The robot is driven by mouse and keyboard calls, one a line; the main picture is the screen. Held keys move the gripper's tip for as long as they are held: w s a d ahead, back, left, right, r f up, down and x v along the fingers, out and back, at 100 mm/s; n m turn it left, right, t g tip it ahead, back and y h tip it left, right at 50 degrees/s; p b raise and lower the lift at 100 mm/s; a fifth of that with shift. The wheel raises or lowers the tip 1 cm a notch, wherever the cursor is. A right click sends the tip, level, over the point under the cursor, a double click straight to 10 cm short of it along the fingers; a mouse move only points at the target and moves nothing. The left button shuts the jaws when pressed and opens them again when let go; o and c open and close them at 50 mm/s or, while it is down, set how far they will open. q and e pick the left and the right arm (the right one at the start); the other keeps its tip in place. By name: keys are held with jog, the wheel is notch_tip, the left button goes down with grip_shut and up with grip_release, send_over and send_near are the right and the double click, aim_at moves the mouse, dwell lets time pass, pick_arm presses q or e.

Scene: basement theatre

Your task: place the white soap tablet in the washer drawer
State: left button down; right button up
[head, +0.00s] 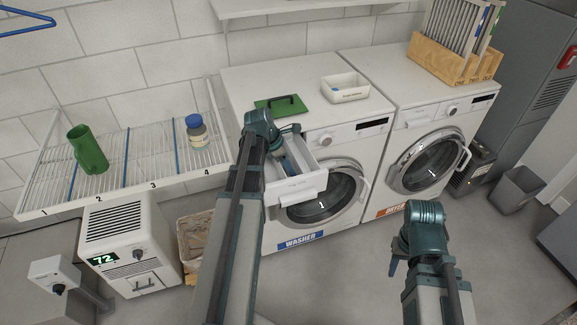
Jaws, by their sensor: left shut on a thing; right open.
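The washer (345,150) stands in the middle, with its detergent drawer (300,190) pulled out at the upper left of its front. My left gripper (290,166) points down into the open drawer, its fingers close to the inner walls. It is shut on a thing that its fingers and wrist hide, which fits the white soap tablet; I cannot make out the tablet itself. My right gripper (393,264) is open and empty, low in front of the washer and apart from everything.
A white labelled box (345,87) and a green lid-like plate (279,105) lie on the washer top. A dryer (430,120) stands to the right with a wooden rack (455,62). A wire shelf (140,150) holds a green jug (88,150) and a blue-capped jar (196,131).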

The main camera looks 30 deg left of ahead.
pick_arm(q)
jog(key=shift+f, duration=0.3)
jog(key=shift+c, duration=1.5)
grip_release()
jog(key=shift+r, duration=0.2)
jog(key=shift+r+p, duration=0.5)
jog(key=shift+p, duration=0.05)
jog(key=p+v, duration=1.1)
jog(key=v, duration=0.1)
